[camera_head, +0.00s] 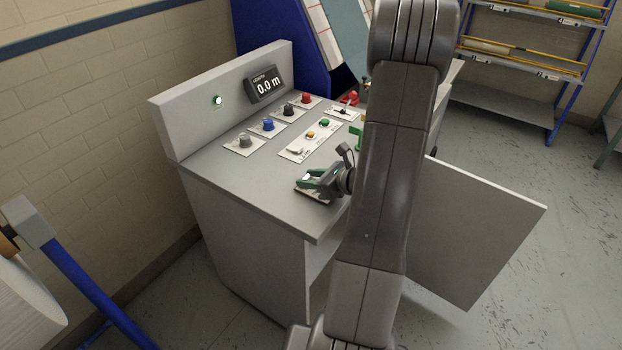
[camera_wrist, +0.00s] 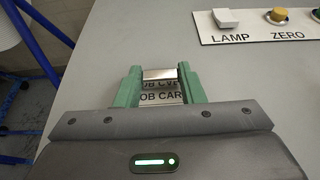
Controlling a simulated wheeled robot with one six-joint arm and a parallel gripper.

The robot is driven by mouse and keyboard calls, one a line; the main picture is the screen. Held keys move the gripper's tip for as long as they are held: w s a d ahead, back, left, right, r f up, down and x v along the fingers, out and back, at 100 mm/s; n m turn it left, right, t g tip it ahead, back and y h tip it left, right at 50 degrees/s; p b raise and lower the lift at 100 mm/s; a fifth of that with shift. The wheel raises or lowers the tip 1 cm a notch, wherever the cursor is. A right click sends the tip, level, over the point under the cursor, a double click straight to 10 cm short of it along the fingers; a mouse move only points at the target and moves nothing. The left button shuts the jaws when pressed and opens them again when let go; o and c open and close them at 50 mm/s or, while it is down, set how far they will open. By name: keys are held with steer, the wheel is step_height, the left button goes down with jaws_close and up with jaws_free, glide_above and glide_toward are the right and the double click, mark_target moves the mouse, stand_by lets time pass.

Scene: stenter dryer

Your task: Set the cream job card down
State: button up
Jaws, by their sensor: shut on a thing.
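My gripper (camera_head: 318,180) is low over the front part of the grey console top (camera_head: 235,188), its green fingers pointing left. In the wrist view my gripper (camera_wrist: 160,88) is shut on a small pale piece, the cream job card (camera_wrist: 160,73), of which only a narrow strip shows between the fingertips. Lettering reading "OB CAR" shows just behind that strip, partly cut off by the fingers. A dark patch with a pale edge lies under the fingers in the head view. I cannot tell whether the card touches the surface.
Behind the gripper stand a control plate with LAMP switch (camera_wrist: 227,18) and yellow ZERO button (camera_wrist: 277,15), several coloured knobs, and a display (camera_head: 264,84) reading 0.0 m. An open panel (camera_head: 475,235) juts out at right. The console's front left top is clear.

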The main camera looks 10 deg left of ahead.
steer(key=shift+f, duration=0.2)
steer(key=o, duration=1)
steer(key=shift+o, duration=0.2)
steer(key=shift+r, duration=0.3)
steer(key=v, duration=1.2)
steer(key=shift+f+b, duration=0.2)
steer(key=shift+b, duration=0.25)
